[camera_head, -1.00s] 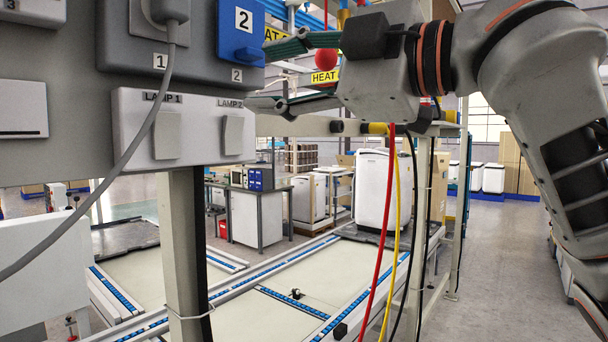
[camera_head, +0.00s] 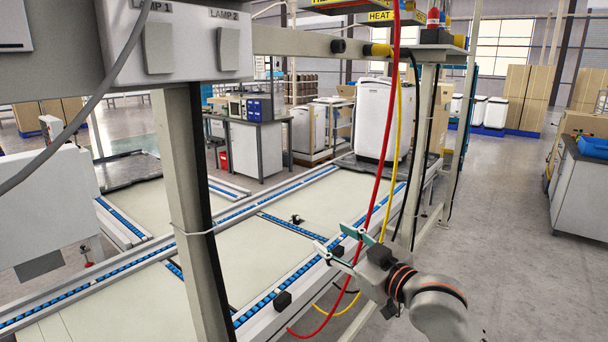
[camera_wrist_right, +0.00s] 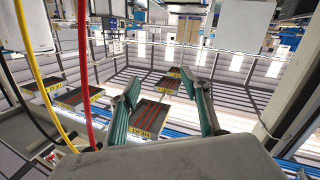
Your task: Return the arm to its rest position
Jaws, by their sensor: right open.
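My right gripper (camera_head: 331,238) is low in the head view, right of centre, with its arm coming in from the bottom right. Its two green-lined fingers are apart, with nothing between them. In the right wrist view the open fingers (camera_wrist_right: 163,88) also stand apart and empty. The gripper is below the panel with the LAMP 1 switch (camera_head: 159,47) and LAMP 2 switch (camera_head: 225,45), and apart from it. My left gripper is not in view.
A red cable (camera_head: 389,130) and a yellow cable (camera_head: 398,130) hang close to the gripper; contact cannot be told. A grey post (camera_head: 180,170) stands left of it. A conveyor (camera_head: 245,255) runs behind. The floor (camera_head: 510,240) at right is clear.

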